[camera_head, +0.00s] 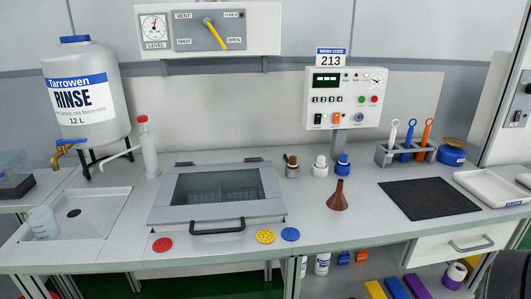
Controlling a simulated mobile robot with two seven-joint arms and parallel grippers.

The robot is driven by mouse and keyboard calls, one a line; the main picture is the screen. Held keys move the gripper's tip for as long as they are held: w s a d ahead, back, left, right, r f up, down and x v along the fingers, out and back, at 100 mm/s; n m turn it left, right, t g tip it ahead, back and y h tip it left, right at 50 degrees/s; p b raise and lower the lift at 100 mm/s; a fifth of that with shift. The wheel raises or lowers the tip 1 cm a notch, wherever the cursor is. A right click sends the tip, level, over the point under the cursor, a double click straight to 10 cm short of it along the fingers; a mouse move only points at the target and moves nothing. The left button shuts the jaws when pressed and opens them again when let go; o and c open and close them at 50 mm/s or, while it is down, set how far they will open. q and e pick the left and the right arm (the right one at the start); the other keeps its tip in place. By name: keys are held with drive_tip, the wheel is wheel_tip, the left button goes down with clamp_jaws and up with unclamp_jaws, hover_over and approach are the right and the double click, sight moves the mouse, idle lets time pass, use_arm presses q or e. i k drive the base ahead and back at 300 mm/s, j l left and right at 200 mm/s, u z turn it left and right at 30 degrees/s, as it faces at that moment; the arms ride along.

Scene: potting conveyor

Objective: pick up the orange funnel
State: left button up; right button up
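A brownish-orange funnel (337,200) stands on the worktop with its wide mouth down and its narrow spout up. It is right of the lidded basin and left of the black mat, in front of the small bottles. Nothing touches it. Neither of my grippers can be made out in the head view.
A lidded basin (160,212) with a black handle is left of the funnel. Small bottles (320,167) stand behind it, below the control panel (320,98). A black ribbed mat (428,199) lies to the right. Yellow (265,237) and blue (290,234) discs lie front left.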

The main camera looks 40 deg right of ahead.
sight(337, 201)
drive_tip(key=k+l+z, duration=0.15)
drive_tip(key=l, duration=0.15)
drive_tip(key=k+l+z, duration=0.1)
drive_tip(key=l, duration=0.2)
drive_tip(key=k+l+z, duration=0.15)
drive_tip(key=l, duration=0.2)
drive_tip(key=k+l+z, duration=0.15)
drive_tip(key=l, duration=0.2)
